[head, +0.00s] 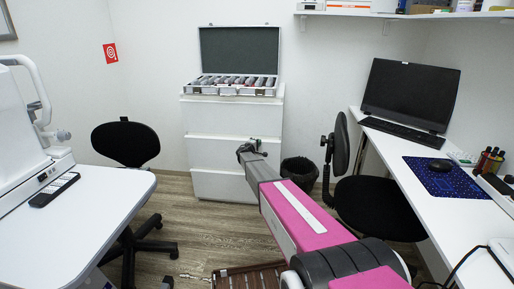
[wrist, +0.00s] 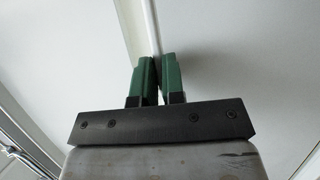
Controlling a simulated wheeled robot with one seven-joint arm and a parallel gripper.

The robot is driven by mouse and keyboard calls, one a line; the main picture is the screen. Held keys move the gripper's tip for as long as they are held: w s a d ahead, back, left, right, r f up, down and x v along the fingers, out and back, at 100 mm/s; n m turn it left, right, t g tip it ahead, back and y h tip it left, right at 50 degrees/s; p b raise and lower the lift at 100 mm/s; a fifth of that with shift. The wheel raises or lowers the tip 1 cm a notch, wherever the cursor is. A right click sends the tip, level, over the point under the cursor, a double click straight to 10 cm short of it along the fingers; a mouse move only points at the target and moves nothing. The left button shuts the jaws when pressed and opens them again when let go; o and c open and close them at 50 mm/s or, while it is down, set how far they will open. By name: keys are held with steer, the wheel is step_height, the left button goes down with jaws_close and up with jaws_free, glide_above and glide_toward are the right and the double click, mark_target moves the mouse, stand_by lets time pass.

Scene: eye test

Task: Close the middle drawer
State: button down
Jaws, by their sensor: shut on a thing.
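The middle drawer (head: 213,153) is the middle white front of a white cabinet, seen in the head view. How far it stands out is hard to tell from here. My gripper (head: 246,150) is at the right part of this front, near its upper edge. In the wrist view my gripper's two green fingers (wrist: 158,78) are close together, shut on a thin white edge (wrist: 148,28) that appears to be the drawer's. The exact contact is hidden between the fingers.
An open case of lenses (head: 233,87) lies on the cabinet. A black bin (head: 300,174) stands right of it. A black stool (head: 126,145) is at the left, an office chair (head: 378,205) at the right. White tables (head: 92,215) flank the floor on both sides.

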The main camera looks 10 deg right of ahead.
steer(key=shift+w+d, duration=0.1)
steer(key=shift+w, duration=0.4)
steer(key=c, duration=1.2)
jaws_free()
steer(key=v, duration=1.1)
steer(key=shift+r, duration=0.1)
